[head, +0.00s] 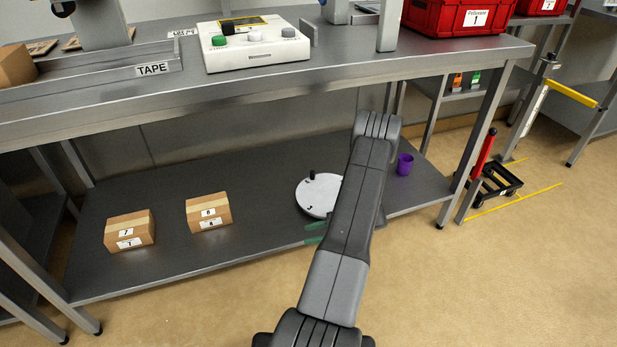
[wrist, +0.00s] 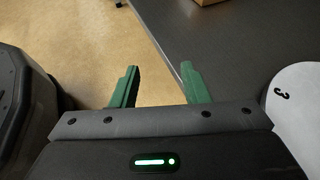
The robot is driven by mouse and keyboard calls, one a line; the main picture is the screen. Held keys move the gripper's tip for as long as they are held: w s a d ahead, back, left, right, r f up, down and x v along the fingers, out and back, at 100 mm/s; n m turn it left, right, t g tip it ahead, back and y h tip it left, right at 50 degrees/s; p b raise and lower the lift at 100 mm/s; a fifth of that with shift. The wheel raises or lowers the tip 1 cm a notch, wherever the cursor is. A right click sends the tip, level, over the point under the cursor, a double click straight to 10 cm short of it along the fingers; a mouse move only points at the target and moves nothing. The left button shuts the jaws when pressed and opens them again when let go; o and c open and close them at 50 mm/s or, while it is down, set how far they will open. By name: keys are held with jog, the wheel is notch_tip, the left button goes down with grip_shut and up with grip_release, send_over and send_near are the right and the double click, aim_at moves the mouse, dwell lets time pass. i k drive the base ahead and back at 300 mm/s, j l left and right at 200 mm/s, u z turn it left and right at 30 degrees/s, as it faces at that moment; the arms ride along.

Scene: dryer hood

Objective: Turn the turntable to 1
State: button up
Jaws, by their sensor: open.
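The turntable (head: 315,197) is a round white disc with a dark upright peg near its back edge. It lies on the lower shelf (head: 255,235), and my arm hides its right side. In the wrist view part of the white disc (wrist: 297,105) shows at the right edge with a black "3" on it. My gripper (wrist: 158,78) has two green fingers spread apart with nothing between them. In the head view the green fingertips (head: 314,232) show just in front of the disc, near the shelf's front edge. I cannot tell which number the turntable is set to.
Two cardboard boxes (head: 130,231) (head: 209,212) stand left on the lower shelf. A purple cup (head: 405,164) stands right of my arm. The upper tabletop (head: 150,92) overhangs the shelf. A table leg (head: 474,150) stands at right. Shelf between boxes and disc is clear.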

aim_at(316, 195)
jog(key=i+l+u, duration=0.15)
jog(key=l+u, duration=0.2)
jog(key=l, duration=0.7)
jog(key=l+u, duration=0.4)
jog(key=l, duration=0.65)
jog(key=i, duration=0.95)
